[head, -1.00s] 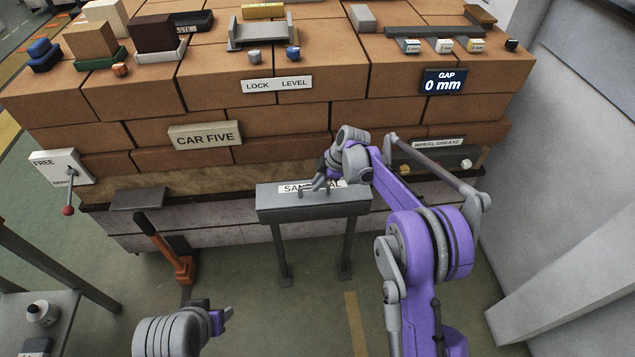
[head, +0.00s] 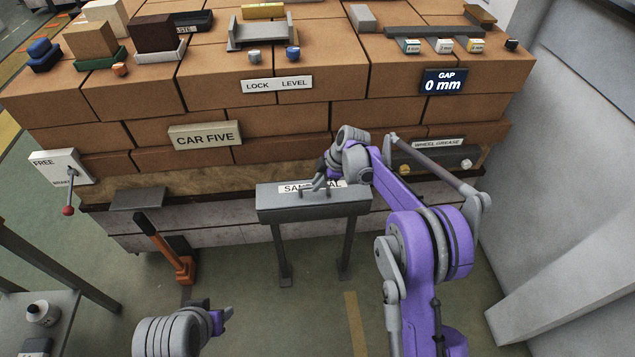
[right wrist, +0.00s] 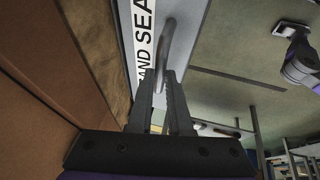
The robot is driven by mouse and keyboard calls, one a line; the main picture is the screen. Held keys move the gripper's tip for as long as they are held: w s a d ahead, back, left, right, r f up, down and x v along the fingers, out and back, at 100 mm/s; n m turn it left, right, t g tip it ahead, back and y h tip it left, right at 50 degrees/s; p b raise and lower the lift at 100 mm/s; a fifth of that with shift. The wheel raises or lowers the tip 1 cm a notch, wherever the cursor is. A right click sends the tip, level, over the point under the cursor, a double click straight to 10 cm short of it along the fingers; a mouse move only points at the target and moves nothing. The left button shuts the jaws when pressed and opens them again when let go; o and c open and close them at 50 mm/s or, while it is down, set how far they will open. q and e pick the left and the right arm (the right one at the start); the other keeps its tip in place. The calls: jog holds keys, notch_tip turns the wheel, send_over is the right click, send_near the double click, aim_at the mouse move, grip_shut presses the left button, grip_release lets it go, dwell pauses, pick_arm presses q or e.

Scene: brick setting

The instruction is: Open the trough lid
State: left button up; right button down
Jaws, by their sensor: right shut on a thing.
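The trough (head: 314,211) is a narrow grey box on two legs, standing against the front of the brick-laden car. Its grey lid lies flat and closed on top, with a white label partly reading "SAND SEAL" (head: 292,188) and a bar handle. My right gripper (head: 318,183) is at the lid handle. In the right wrist view its two fingers (right wrist: 163,95) are closed around the curved handle (right wrist: 166,50), beside the label (right wrist: 144,45). My left gripper (head: 222,318) is at the bottom of the head view, away from the trough; its fingertips are too small to judge.
Stacked bricks (head: 285,118) rise behind the trough. A side table (head: 50,318) with a small bottle is at lower left. The floor before the trough is clear.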

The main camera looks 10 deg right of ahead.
jog(key=shift+w+r, duration=0.1)
jog(key=shift+w+r+g+p, duration=0.45)
jog(key=shift+g+p, duration=0.05)
jog(key=shift+g, duration=0.1)
jog(key=shift+w+r+p, duration=0.6)
jog(key=shift+w+r, duration=0.05)
jog(key=shift+w, duration=0.1)
jog(key=shift+w+r+p, duration=0.25)
jog(key=shift+w+p, duration=0.3)
jog(key=shift+w, duration=0.25)
jog(key=shift+w+r+p, duration=0.2)
jog(key=shift+w+p, duration=0.35)
jog(key=shift+w, duration=0.2)
jog(key=shift+f, duration=0.1)
